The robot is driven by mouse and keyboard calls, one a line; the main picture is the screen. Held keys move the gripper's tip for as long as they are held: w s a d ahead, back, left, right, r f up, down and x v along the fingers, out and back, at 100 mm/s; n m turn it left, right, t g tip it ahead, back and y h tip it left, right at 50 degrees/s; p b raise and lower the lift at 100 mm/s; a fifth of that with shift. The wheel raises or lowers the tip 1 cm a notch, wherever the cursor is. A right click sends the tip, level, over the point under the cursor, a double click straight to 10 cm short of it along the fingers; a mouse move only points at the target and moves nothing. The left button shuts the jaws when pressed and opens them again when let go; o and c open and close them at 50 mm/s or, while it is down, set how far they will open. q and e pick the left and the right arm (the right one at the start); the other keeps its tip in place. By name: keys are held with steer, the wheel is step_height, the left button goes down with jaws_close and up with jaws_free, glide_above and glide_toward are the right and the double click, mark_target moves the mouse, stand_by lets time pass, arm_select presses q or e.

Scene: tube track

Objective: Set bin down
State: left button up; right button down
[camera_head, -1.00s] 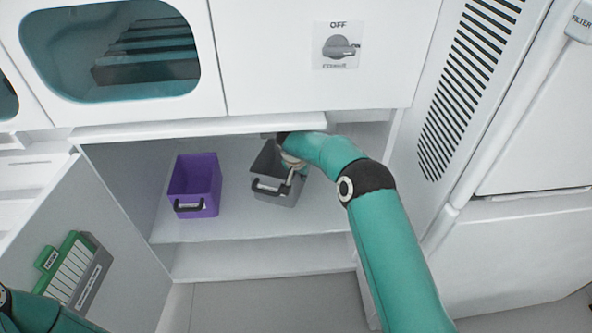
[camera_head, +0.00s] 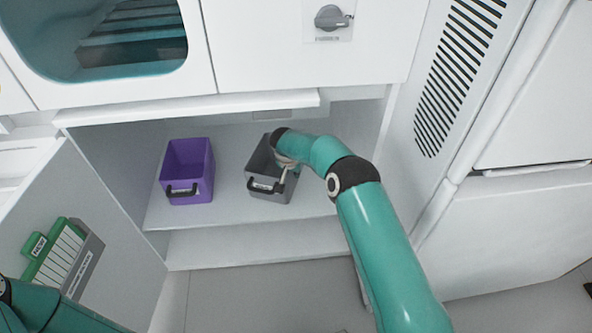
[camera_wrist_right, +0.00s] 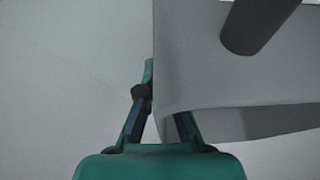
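The grey bin (camera_head: 258,172) with a dark front handle is upright in the lower cabinet, at or just above the shelf; its underside contact is hard to tell. My right gripper (camera_head: 287,174) is at the bin's right side, partly hidden by its own wrist. In the right wrist view the bin wall (camera_wrist_right: 205,70) runs between the two fingers (camera_wrist_right: 158,112), which look closed on it. The dark bar at the top right there looks like the handle. Of my left arm only a teal part shows at the bottom left; its gripper is out of view.
A purple bin (camera_head: 187,168) stands on the shelf (camera_head: 228,212) left of the grey one, with a gap between. The open cabinet door (camera_head: 85,200) on the left carries a rack of green and white items (camera_head: 60,255). The cabinet's top edge (camera_head: 200,107) overhangs the opening.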

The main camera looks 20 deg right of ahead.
steer(key=shift+f, duration=0.15)
stand_by(0.4)
steer(key=c, duration=1.2)
jaws_free()
steer(key=shift+c, duration=0.2)
